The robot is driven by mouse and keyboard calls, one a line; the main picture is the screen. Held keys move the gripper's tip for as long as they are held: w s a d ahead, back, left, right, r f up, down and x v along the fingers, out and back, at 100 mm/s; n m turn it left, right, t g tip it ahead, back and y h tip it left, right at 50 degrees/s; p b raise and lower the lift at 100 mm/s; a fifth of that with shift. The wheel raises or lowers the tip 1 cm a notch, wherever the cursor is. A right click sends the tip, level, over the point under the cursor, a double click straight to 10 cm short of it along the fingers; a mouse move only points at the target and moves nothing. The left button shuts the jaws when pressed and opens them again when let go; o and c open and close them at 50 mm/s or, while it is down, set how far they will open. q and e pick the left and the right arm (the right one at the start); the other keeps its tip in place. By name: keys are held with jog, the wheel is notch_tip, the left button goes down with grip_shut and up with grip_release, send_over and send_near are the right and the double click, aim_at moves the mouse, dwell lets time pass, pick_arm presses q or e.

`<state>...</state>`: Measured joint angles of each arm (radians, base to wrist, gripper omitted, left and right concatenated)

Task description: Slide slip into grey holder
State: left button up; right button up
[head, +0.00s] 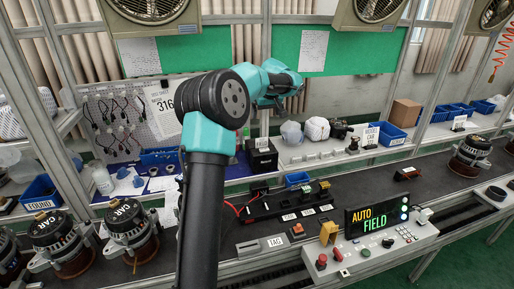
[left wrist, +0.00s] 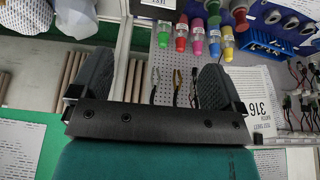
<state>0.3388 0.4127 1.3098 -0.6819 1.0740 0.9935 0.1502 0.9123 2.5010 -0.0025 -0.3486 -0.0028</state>
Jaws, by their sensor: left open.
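A small white label reading TAG (head: 275,242) is at the bench's front edge, beside a flat grey piece (head: 248,247). I cannot tell whether these are the slip and the grey holder. My left arm rises through the middle of the head view and bends right, with its gripper (head: 287,86) raised in front of the green board. In the left wrist view the left gripper (left wrist: 150,88) has its two dark fingers wide apart, with nothing between them. My right gripper is not in view.
Alternators (head: 132,227) stand at left and another (head: 472,152) at right. A control panel (head: 375,245) with an AUTO FIELD display (head: 376,219) is at front right. A pegboard (head: 130,115) hangs behind, with a sheet reading 316 (head: 161,104). The dark bench is partly clear at right.

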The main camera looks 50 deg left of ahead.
pick_arm(q)
jog(key=shift+f, duration=0.15)
send_near(262, 139)
jog(key=x, duration=0.5)
jog(key=shift+a, duration=0.25)
jog(key=shift+f, duration=0.1)
jog(key=shift+d+x, duration=0.2)
jog(key=shift+x, duration=2.35)
jog(key=shift+f, duration=0.1)
jog(key=shift+c, duration=0.2)
jog(key=c, duration=0.9)
jog(key=shift+c, duration=0.2)
